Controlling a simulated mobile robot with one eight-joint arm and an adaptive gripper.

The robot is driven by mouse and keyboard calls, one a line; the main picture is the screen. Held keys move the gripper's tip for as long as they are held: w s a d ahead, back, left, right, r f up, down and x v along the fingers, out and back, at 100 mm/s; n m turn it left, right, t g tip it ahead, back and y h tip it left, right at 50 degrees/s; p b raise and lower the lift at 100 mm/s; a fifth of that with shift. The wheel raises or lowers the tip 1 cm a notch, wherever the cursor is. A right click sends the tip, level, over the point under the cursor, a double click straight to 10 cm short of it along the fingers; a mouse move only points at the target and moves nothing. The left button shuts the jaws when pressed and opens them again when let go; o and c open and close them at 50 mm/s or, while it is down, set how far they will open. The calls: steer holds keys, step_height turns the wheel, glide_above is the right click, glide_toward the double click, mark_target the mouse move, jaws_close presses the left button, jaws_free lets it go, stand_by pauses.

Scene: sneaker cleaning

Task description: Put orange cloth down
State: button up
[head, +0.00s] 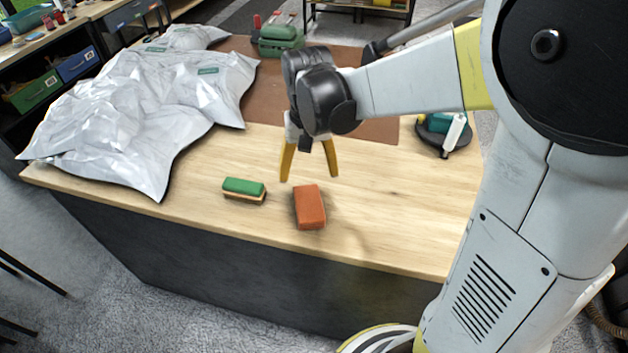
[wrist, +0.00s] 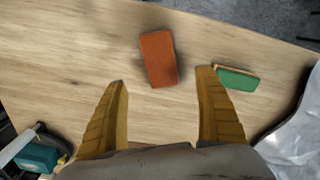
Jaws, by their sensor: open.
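The orange cloth (head: 310,207) is a folded block lying flat on the wooden table near its front edge. In the wrist view the cloth (wrist: 158,59) lies beyond the fingertips, between their lines. My gripper (head: 309,178) is open and empty, with two yellow fingers pointing down above the table, behind the cloth. In the wrist view my gripper (wrist: 162,75) has its fingers wide apart, and neither touches the cloth.
A green-topped brush or sponge (head: 244,188) lies left of the cloth. Crumpled grey-white bags (head: 150,95) cover the table's left side. A dark round holder with teal and white items (head: 443,133) stands right. A green toolbox (head: 277,38) sits behind on a brown mat (head: 380,128).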

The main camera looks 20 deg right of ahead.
steer(key=s+r+n+t, duration=0.2)
steer(key=s+r+t, duration=0.5)
steer(key=s, duration=0.5)
steer(key=shift+r+n, duration=0.25)
steer(key=shift+n, duration=0.05)
steer(key=shift+s+f, duration=0.1)
